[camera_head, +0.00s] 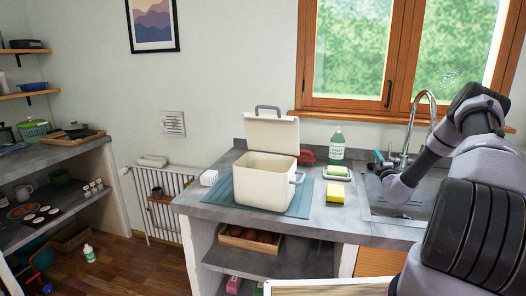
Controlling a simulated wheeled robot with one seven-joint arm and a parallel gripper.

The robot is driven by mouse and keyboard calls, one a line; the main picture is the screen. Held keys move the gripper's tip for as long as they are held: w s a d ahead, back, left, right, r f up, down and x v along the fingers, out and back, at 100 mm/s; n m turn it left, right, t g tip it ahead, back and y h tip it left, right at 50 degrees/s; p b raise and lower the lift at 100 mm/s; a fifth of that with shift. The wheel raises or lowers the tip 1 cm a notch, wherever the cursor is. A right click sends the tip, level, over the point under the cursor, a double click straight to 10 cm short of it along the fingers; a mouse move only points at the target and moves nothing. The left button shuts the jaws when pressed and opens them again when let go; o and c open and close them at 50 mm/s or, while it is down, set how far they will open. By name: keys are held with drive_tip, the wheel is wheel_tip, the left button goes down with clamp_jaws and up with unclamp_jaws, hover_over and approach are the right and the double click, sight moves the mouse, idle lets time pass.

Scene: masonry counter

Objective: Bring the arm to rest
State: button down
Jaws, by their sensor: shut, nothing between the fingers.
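My arm (481,192) comes in from the right edge, bends at the top and reaches down over the sink area. My gripper (376,162) is small at the arm's far end, near the left side of the sink. It looks shut and empty, and it is partly hard to make out against the tap and counter.
On the counter, an open cream box (265,184) with raised lid stands on a blue mat (222,191). A green soap bottle (337,146), a dish with a green sponge (337,172) and a yellow sponge (336,193) lie left of the sink (417,207). The tap (411,128) stands close to my arm.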

drive_tip(key=s+a+r+n+g+y, duration=0.2)
drive_tip(key=a+r+n+g+y, duration=0.2)
drive_tip(key=a+r+n+y, duration=1.05)
drive_tip(key=s+a+r+n+g+y, duration=0.1)
drive_tip(key=s+a+r+n+g, duration=0.45)
drive_tip(key=a+n, duration=0.2)
drive_tip(key=s+a+r+n+g+y, duration=0.1)
drive_tip(key=s+a+r+n+g, duration=0.3)
drive_tip(key=s+a+n, duration=0.3)
drive_tip(key=s+a+r+n+g+h, duration=0.25)
drive_tip(key=s+n, duration=0.25)
drive_tip(key=s, duration=0.4)
drive_tip(key=s+a+r+n+g+h, duration=0.1)
drive_tip(key=s+a+n+g+h, duration=0.15)
drive_tip(key=s+n, duration=0.4)
drive_tip(key=s+d+r+n+t+h, duration=0.1)
drive_tip(key=s+d+n+h, duration=0.3)
drive_tip(key=s, duration=0.4)
drive_tip(key=s+d+r+n+t+h, duration=0.2)
drive_tip(key=s+d+n+t+h, duration=0.1)
drive_tip(key=s, duration=0.6)
drive_tip(key=d+n+h, duration=0.1)
drive_tip(key=d+n, duration=0.1)
drive_tip(key=shift+s+d+r, duration=0.15)
drive_tip(key=shift+d+r, duration=0.1)
drive_tip(key=shift+d, duration=0.05)
